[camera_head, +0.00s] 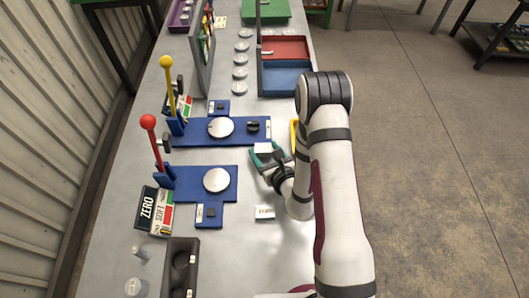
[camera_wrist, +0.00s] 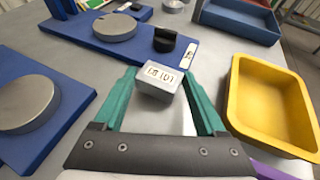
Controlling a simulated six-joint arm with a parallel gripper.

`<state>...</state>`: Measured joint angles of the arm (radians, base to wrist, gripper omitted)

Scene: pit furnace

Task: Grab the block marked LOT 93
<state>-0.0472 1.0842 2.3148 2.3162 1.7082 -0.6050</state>
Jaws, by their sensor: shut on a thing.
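A small white-grey block (camera_wrist: 158,92) sits between the teal fingers of my gripper (camera_wrist: 160,78), and the fingers are shut on it. Its top carries dark characters that are too blurred to read surely as LOT 93. In the head view my gripper (camera_head: 266,157) is beside the right end of the farther blue board, with the held block (camera_head: 263,148) at its tips. A second small white block (camera_head: 264,212) with dark marks lies on the table nearer the camera, apart from the gripper. Its marking is also too small to read.
Two blue boards (camera_head: 190,133) (camera_head: 225,183) with silver discs and levers stand left of the gripper. A yellow tray (camera_wrist: 255,110) is close on the right, partly hidden by my arm in the head view. Red (camera_head: 284,48) and blue (camera_head: 285,84) trays stand farther back.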

